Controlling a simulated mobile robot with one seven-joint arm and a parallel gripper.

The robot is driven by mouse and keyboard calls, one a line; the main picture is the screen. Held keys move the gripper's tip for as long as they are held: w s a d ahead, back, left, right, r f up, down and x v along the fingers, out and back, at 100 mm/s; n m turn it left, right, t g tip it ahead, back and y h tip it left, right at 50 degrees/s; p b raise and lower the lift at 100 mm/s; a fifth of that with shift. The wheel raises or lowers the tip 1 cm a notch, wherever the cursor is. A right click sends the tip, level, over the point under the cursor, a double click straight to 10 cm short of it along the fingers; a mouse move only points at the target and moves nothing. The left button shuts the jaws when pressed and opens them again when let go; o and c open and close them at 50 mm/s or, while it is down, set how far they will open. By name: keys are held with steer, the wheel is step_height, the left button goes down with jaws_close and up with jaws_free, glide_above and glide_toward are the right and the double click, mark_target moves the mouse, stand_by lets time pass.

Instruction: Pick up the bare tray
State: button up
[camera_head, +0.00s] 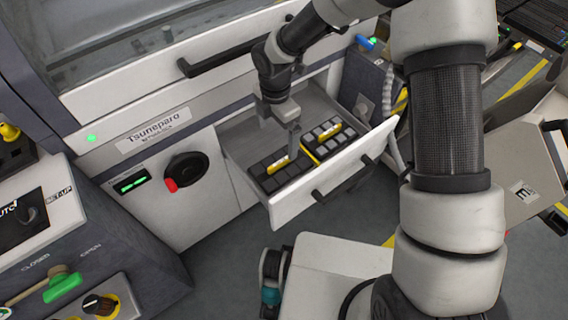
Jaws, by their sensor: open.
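Two compartmented trays lie side by side in an open white drawer. The left tray (284,181) is dark, with black cells and a short yellow strip near its left side. It looks like the bare one. The right tray (325,142) has a yellow edge and lighter grey squares in its cells. My gripper (293,152) points down over the back of the left tray, near the yellow strip. Its jaws are open, but the fingers are small and partly merge with the tray, so I cannot tell whether they touch it.
The drawer (332,199) has a front wall with black handles and a bare floor behind the trays. A red-and-black knob (184,172) is left of the drawer. A control panel (70,250) stands at lower left.

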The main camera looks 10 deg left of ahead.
steer(key=b, duration=0.2)
glide_toward(281, 161)
steer(key=f, duration=0.5)
steer(key=shift+s+a+f, duration=0.1)
steer(key=shift+s+a, duration=0.3)
steer(key=shift+w+d+f+b, duration=0.1)
steer(key=shift+w+f+b, duration=0.1)
steer(key=shift+f, duration=0.7)
steer(key=shift+w+d+f+b, duration=0.1)
steer(key=shift+d+f+b, duration=0.1)
steer(key=shift+f, duration=0.75)
steer(key=shift+w+d+f+b, duration=0.1)
steer(key=shift+f+b, duration=0.1)
steer(key=shift+f, duration=0.7)
steer(key=shift+r, duration=0.1)
steer(key=c, duration=0.9)
